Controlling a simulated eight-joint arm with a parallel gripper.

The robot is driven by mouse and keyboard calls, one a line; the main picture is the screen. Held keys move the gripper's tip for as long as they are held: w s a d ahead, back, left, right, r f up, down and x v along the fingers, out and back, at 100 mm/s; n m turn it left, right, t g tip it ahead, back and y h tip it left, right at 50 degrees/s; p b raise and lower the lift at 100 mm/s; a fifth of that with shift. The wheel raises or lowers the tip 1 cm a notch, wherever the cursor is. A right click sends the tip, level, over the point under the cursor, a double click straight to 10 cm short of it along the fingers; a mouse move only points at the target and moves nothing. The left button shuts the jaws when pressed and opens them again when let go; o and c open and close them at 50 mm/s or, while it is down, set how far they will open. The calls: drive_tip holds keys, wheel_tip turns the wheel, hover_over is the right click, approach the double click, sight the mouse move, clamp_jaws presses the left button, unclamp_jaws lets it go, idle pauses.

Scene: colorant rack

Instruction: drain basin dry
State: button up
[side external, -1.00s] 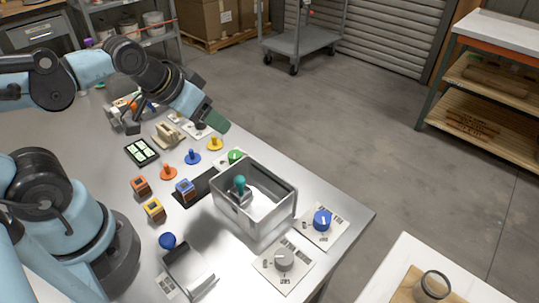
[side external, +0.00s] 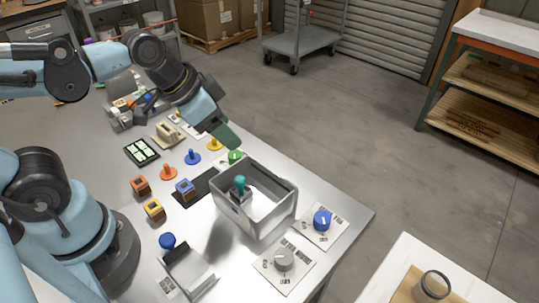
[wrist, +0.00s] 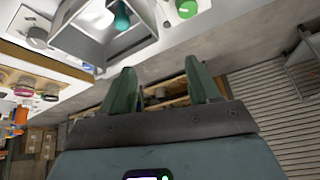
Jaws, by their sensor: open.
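The basin (side external: 270,220) is a grey, open-topped metal box near the right end of the table. A teal-topped piece (side external: 240,182) stands inside it, near its left corner. My gripper (side external: 228,138) is above and behind the basin, over the area by the green knob (side external: 235,155), touching nothing that I can see. In the wrist view, my gripper (wrist: 163,88) has its two green fingers spread with nothing between them. The basin (wrist: 78,42) and its teal piece (wrist: 121,18) show there at the upper left. Whether liquid is in the basin, I cannot tell.
A blue knob (side external: 322,219) and a grey knob (side external: 283,259) sit on plates beside the basin. Small coloured blocks and orange, blue and yellow pegs (side external: 215,143) stand to its left. A small metal tray (side external: 188,275) is at the front. Floor lies beyond the table edge.

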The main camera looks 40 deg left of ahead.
drive_tip(key=s+d+m+g+h, duration=0.2)
drive_tip(key=d+m+g, duration=0.2)
drive_tip(key=d+m, duration=0.55)
drive_tip(key=m+g+h, duration=0.1)
drive_tip(key=m+g, duration=0.1)
drive_tip(key=m, duration=0.4)
approach(284, 256)
drive_tip(key=shift+x, duration=4.35)
drive_tip(key=shift+c, duration=0.2)
drive_tip(key=c, duration=1)
